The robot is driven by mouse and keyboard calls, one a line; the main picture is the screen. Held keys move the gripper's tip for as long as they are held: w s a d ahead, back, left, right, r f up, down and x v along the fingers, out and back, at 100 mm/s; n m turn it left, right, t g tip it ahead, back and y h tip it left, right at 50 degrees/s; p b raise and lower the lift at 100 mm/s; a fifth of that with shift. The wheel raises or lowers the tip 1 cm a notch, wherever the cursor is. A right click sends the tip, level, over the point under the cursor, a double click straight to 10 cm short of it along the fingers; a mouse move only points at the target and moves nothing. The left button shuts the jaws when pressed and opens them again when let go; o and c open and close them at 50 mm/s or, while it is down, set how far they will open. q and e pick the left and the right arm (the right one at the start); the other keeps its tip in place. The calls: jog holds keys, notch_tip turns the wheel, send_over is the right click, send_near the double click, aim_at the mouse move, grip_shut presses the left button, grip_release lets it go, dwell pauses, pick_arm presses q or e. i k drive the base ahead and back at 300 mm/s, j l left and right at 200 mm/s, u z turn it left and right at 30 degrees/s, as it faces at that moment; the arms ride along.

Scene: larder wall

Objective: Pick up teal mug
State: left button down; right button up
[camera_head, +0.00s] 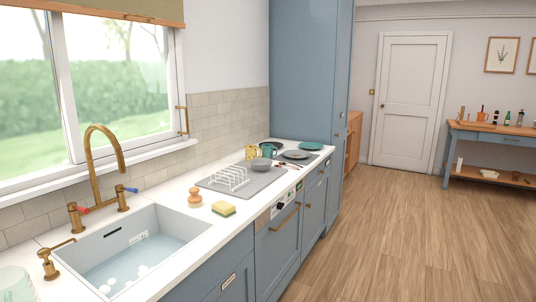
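A small teal mug (270,152) stands on the white counter past the sink, by the grey drying mat. It is far off and small in the view. A grey bowl (261,164) in front partly overlaps it, and a yellow patterned item (252,153) is just to its left. Neither of my grippers is in view.
A white rack (228,178) stands on the grey mat (262,183). Plates, a sponge (223,208) and a wooden brush (195,196) are also on the counter. The sink (135,250) is in the foreground. The wooden floor (400,240) at right is clear.

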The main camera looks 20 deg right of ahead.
aim_at(267, 149)
jog(key=i+l, duration=0.15)
jog(key=l, duration=0.15)
jog(key=i+l+u, duration=0.1)
jog(key=l, duration=0.2)
jog(key=i+l, duration=0.2)
jog(key=i+l+u, duration=0.1)
jog(key=l, duration=0.35)
jog(key=i+l+u, duration=0.45)
jog(key=l, duration=1)
jog(key=i+l+u, duration=0.15)
jog(key=l+u, duration=0.3)
jog(key=l, duration=1.1)
jog(key=l+u, duration=0.5)
jog(key=l, duration=1.05)
